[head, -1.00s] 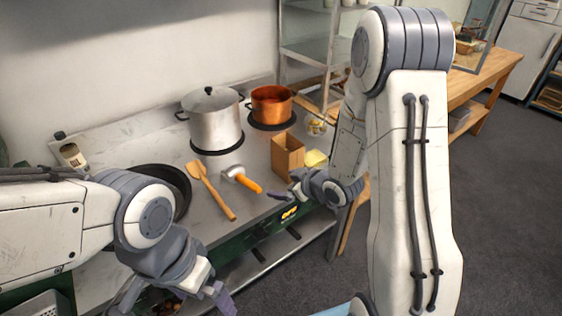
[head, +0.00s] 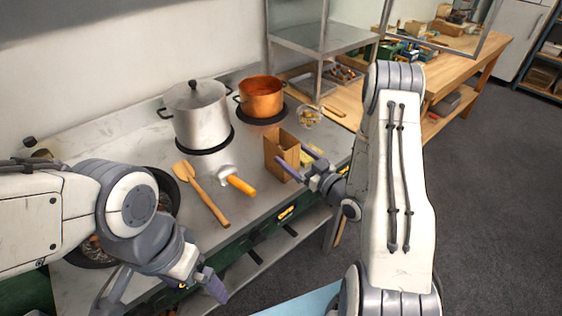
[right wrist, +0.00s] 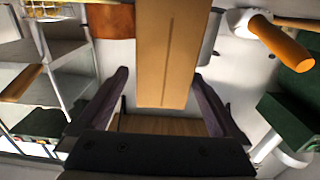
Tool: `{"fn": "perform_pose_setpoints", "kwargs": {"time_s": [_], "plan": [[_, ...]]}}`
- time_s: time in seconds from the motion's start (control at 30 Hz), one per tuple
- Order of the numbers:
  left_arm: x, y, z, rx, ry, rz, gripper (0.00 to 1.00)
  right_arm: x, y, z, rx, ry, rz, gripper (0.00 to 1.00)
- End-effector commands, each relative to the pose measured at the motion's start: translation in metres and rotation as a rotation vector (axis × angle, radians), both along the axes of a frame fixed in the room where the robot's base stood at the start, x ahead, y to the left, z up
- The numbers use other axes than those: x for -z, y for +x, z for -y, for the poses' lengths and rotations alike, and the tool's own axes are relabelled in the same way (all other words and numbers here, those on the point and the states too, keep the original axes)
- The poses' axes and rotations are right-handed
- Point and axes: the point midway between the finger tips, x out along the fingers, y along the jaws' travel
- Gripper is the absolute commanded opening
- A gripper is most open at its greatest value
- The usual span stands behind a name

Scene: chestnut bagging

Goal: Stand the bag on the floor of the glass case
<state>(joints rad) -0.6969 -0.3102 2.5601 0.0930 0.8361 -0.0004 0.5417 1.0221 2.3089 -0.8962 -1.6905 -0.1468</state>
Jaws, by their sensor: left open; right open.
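The brown paper bag (head: 283,157) stands upright on the grey counter, right of the orange-handled tool. My right gripper (head: 301,160) is open at the bag, reaching in from the right. In the right wrist view the bag (right wrist: 163,50) lies between the open fingers (right wrist: 160,82), with gaps on both sides. A metal-framed glass panel (head: 440,30), seemingly part of the glass case, shows at the top right on the wooden bench; its floor is not clearly seen. My left gripper (head: 160,296) is open and empty low at the front left, partly cut off by the picture's edge.
A steel pot (head: 200,118) and a copper pot (head: 261,98) stand behind the bag. A wooden spatula (head: 203,193) and an orange-handled tool (head: 238,183) lie left of it. A small bowl (head: 309,118) stands behind. The wooden bench (head: 480,60) extends right.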

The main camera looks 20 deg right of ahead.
Motion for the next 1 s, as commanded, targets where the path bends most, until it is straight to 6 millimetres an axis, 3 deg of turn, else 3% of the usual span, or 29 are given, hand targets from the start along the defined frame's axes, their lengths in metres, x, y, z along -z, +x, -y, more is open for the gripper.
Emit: {"fn": "perform_pose_setpoints", "kwargs": {"time_s": [0.3, 0.63, 0.9, 1.0], "plan": [[-0.021, 0.0, 0.0, 0.0, 0.0, 0.0, 1.0, -0.006, 0.04, -0.022, -0.006, -0.001, 0.0, 1.0], [-0.022, 0.0, 0.0, 0.0, 0.0, 0.0, 1.0, -0.004, 0.047, -0.023, -0.003, -0.001, -0.001, 1.0], [-0.022, 0.0, 0.0, 0.0, 0.0, 0.0, 1.0, -0.004, 0.047, -0.023, -0.003, -0.001, -0.001, 0.0], [-0.022, 0.0, 0.0, 0.0, 0.0, 0.0, 1.0, -0.005, 0.047, -0.023, -0.003, -0.002, 0.002, 0.0]]}}
